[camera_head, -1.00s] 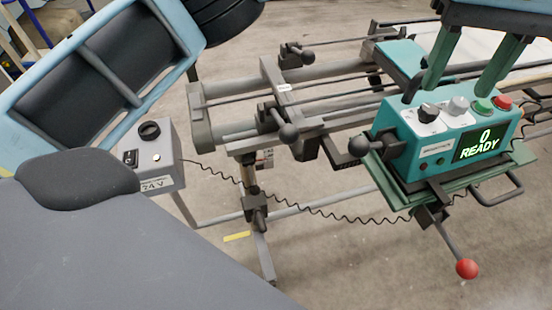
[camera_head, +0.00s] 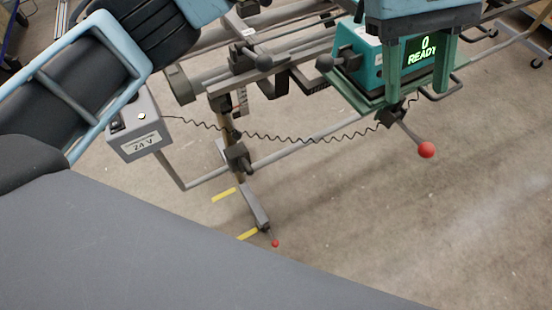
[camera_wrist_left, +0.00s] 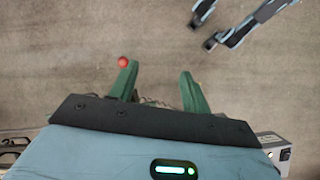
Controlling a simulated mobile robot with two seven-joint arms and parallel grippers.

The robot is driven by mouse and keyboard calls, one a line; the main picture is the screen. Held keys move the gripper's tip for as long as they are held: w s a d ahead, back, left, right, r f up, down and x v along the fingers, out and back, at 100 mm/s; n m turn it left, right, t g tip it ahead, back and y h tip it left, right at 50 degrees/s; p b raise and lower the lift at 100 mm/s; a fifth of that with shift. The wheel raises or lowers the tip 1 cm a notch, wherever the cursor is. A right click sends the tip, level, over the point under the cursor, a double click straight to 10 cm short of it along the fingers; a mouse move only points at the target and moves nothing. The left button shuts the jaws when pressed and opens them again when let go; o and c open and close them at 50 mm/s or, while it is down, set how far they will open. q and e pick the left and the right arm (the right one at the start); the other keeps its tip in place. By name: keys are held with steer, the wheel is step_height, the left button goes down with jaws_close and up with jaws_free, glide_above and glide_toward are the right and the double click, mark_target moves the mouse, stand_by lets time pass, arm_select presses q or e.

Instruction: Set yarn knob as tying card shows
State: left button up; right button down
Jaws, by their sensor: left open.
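A teal control box (camera_head: 366,75) stands on a green carriage (camera_head: 352,98) on the rails. Its dark display (camera_head: 423,50) reads "0 READY" in green. My left gripper (camera_head: 416,96), a blue body with two green fingers, is in front of the box's face and covers much of it, including its top controls. The fingers are apart and empty; whether they touch the box I cannot tell. In the left wrist view the open fingers (camera_wrist_left: 157,70) show against the floor. The yarn knob is hidden now, and I cannot make out a tying card. My right gripper is out of view.
A red ball on a lever (camera_head: 426,150) hangs below the carriage. A grey "24 V" box (camera_head: 141,128) stands at left, joined by a coiled cable (camera_head: 290,138). The floor at lower right is clear.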

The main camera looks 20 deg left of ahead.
arm_select(q)
steer(key=s+d+n+g+h+p, duration=0.6)
steer(key=n+h, duration=0.3)
steer(key=h, duration=0.4)
steer(key=w+a+f+n+t+p, duration=0.15)
steer(key=a+n+t, duration=0.25)
steer(key=n+t, duration=0.65)
steer(key=w+a+f+n+t+p, duration=0.1)
steer(key=a+f+n+t, duration=0.25)
steer(key=n+t, duration=0.65)
steer(key=w+a+f+n+t+p, duration=0.15)
steer(key=a+n+t, duration=0.35)
steer(key=n, duration=0.9)
steer(key=s+a+f+n+y+p, duration=0.2)
steer(key=s+a+f+n+y, duration=0.3)
steer(key=a+f+n+y, duration=0.3)
step_height(320, 180, down, 3)
steer(key=n+t+y, duration=0.1)
steer(key=n, duration=0.2)
steer(key=shift+p, duration=0.35)
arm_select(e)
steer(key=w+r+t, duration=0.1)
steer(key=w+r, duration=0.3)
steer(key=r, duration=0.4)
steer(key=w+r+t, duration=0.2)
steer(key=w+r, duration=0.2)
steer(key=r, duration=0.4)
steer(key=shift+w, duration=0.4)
